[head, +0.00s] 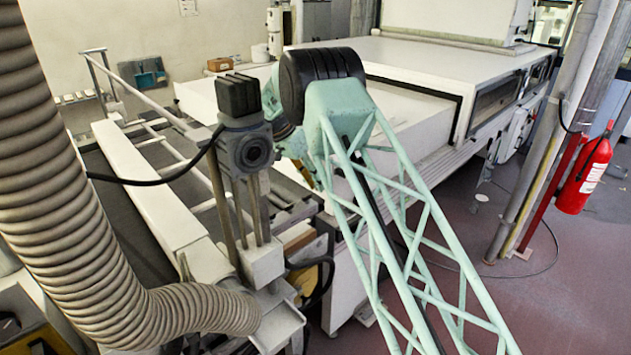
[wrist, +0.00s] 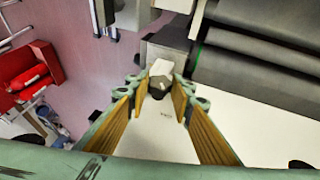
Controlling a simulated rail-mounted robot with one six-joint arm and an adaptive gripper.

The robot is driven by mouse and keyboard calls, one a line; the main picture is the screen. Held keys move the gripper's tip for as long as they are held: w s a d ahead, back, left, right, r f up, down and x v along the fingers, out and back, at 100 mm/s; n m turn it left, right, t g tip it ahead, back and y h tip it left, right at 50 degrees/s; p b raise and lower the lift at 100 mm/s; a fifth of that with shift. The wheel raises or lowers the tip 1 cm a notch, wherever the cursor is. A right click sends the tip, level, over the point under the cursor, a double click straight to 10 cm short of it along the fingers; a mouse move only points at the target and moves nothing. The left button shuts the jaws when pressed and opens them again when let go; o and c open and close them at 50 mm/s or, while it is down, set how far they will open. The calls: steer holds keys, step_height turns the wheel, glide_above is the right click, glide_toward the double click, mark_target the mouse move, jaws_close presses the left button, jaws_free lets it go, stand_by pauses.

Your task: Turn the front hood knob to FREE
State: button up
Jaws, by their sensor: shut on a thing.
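The front hood knob (wrist: 160,70) shows in the wrist view as a small block with a pale top and a dark faceted lower part. My gripper (wrist: 157,92) has its yellow-padded fingers on both sides of it and is shut on it. A small dark mark (wrist: 166,114) is printed on the white panel (wrist: 150,135) between the fingers, too small to read surely. Which position the knob points to cannot be told. In the head view the white hood (head: 420,65) stands behind my green arm, and the gripper and knob are hidden.
Dark rollers (wrist: 260,60) lie right of the knob in the wrist view. A red fire extinguisher (head: 590,170) hangs by grey posts at the right. A ribbed hose (head: 75,190) and a post-mounted unit (head: 245,145) stand at the left. Reddish floor (head: 440,290) is open at the lower right.

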steer(key=shift+g+h+p, duration=0.3)
steer(key=shift+h+p, duration=0.1)
steer(key=shift+p, duration=0.25)
steer(key=o, duration=0.9)
steer(key=shift+c, duration=0.2)
steer(key=shift+w+r, duration=0.1)
steer(key=shift+r, duration=0.05)
step_height(320, 180, up, 10)
steer(key=shift+f, duration=0.2)
stand_by(0.4)
